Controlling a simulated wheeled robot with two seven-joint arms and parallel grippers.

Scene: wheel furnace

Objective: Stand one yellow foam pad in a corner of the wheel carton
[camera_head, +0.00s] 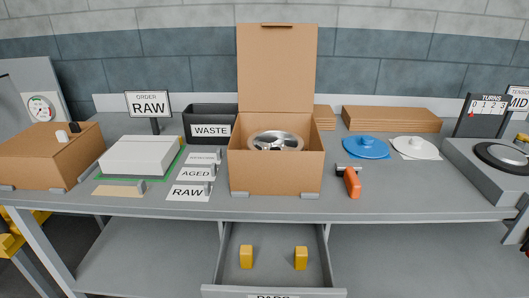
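The wheel carton (276,172) stands open in the middle of the bench, with its lid (276,65) raised upright at the back. A silver wheel (276,141) lies inside it. The front wall hides the lower inside and the near corners; no pad shows in the carton. One yellow foam pad (246,257) stands at the left in the open drawer (273,286) below the bench. Another yellow foam pad (300,258) stands at the right in the same drawer, apart from the first. Neither of my grippers is in view.
Label cards (190,192) and a white box (143,156) lie left of the carton. A WASTE bin (210,122) stands behind. An orange-handled tool (352,183) and blue (366,147) and white (415,148) discs lie right. Bare bench is at front right.

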